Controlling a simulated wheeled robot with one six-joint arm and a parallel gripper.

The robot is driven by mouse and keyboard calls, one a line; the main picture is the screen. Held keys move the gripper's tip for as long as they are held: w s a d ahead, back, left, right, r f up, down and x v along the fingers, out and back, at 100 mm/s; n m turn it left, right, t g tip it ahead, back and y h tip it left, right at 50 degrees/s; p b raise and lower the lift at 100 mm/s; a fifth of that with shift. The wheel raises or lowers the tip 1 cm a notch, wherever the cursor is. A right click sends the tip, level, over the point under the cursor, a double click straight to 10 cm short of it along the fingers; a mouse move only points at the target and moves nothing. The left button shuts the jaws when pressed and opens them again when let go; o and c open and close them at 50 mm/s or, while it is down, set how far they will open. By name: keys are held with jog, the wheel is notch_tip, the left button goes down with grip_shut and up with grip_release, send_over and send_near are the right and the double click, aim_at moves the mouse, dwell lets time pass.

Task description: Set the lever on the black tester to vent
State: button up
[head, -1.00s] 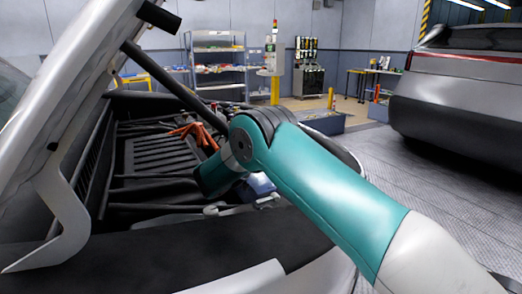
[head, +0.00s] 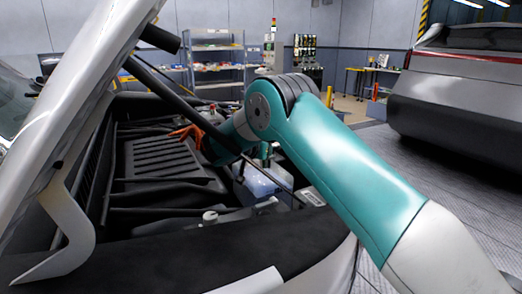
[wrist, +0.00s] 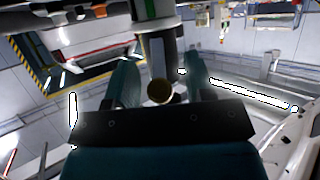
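In the wrist view my gripper (wrist: 160,75) has its two teal fingers apart, one on each side of a dark grey cylindrical body (wrist: 158,45). A round brass-coloured end (wrist: 160,91) shows low between the fingers, with space on both sides. This body may be the black tester; I cannot make out its lever or any markings. In the head view my arm crosses the engine bay and hides most of my gripper. A pale blue-white tank (head: 262,184) sits in the bay below my arm.
The raised hood (head: 75,95) and its dark prop rod (head: 190,105) stand at the left and across the bay. An orange-red object (head: 187,132) lies behind the bay's ribbed cover (head: 160,160). Another car (head: 460,95) stands at the right, with clear floor between.

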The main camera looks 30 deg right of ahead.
jog(key=b+v, duration=0.2)
jog(key=v, duration=1.5)
jog(key=shift+b, duration=0.3)
jog(key=shift+s+a+r, duration=0.1)
jog(key=shift+s, duration=0.05)
jog(key=s+a+r+n+g+y+p, duration=0.2)
jog(key=s+n+y, duration=0.3)
jog(key=s, duration=0.7)
jog(key=s+a+r+n+g+y+p, duration=0.1)
jog(key=s+a+n+g+y+p, duration=0.2)
jog(key=s, duration=0.9)
jog(key=s+a+r+n+g+y+p, duration=0.2)
jog(key=s+a+n+y, duration=0.3)
jog(key=s+n, duration=0.4)
jog(key=s+g+y, duration=0.1)
jog(key=s, duration=0.3)
jog(key=shift+a+r+y, duration=0.3)
jog(key=shift+a, duration=0.05)
